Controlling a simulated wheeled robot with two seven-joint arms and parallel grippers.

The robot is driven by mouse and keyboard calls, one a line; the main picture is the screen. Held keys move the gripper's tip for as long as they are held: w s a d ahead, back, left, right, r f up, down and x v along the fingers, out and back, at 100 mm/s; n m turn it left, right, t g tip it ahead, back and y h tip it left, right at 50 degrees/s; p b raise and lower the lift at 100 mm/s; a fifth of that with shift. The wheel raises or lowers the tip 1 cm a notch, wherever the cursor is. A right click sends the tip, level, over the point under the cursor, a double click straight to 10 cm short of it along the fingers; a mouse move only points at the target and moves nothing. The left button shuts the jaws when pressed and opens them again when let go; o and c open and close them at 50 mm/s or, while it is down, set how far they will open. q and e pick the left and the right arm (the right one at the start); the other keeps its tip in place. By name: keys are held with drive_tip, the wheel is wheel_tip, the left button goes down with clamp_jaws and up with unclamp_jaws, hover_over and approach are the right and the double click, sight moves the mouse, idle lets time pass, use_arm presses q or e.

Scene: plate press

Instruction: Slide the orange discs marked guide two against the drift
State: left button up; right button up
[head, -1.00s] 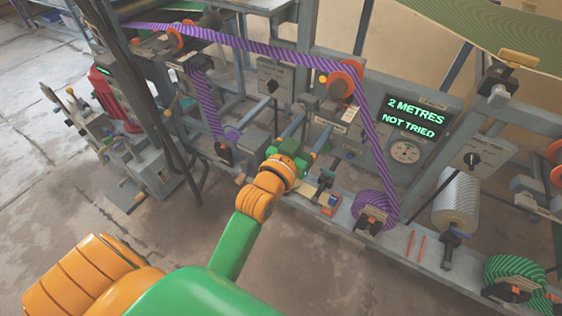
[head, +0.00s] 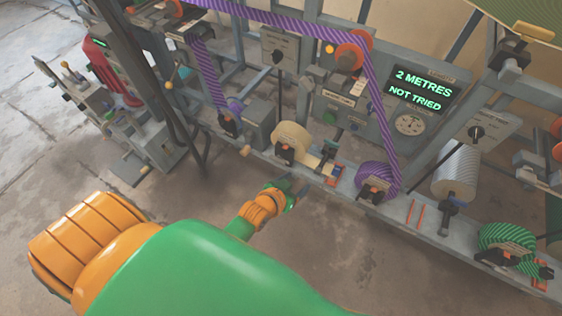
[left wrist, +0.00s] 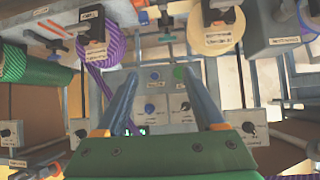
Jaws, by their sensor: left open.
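A pair of orange discs (head: 352,50) sits on a guide at upper centre, with the purple striped web (head: 368,80) running over it and down. A small label plate (head: 338,98) is below it; I cannot read it surely. Another orange disc (head: 168,8) shows at the upper left, cut by the frame edge. My left gripper (head: 296,190) is open and empty, low in front of the machine's rail, well below the discs. In the left wrist view its two blue-grey fingers (left wrist: 161,76) stand apart with nothing between them. My right gripper is not in view.
A display (head: 420,90) reads "2 METRES NOT TRIED" above a dial (head: 409,124). A cream roll (head: 292,138), a purple roll (head: 377,180) and a grey roll (head: 458,178) line the rail (head: 345,205). The floor (head: 330,250) in front is clear.

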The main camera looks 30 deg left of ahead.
use_arm(q)
drive_tip(key=s+a+f+g, duration=0.1)
drive_tip(key=s+f+g, duration=0.1)
drive_tip(key=s+f, duration=0.3)
drive_tip(key=shift+f, duration=0.35)
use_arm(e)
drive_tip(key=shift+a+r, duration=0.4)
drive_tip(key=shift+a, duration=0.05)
use_arm(q)
drive_tip(key=s+a+f+g+p, duration=0.1)
drive_tip(key=s+f+g, duration=0.1)
drive_tip(key=s, duration=0.6)
drive_tip(key=s+a+f+g+y+p, duration=0.1)
drive_tip(key=s+a+f+g, duration=0.1)
drive_tip(key=s+f, duration=0.3)
drive_tip(key=s+a+f+m+g+p, duration=0.1)
drive_tip(key=s+a+f+g, duration=0.1)
drive_tip(key=s, duration=1.1)
wheel_tip(320, 180, down, 2)
drive_tip(key=shift+f+g, duration=0.1)
drive_tip(key=shift+g, duration=0.8)
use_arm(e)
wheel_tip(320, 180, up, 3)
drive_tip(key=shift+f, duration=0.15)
use_arm(q)
drive_tip(key=shift+w, duration=0.1)
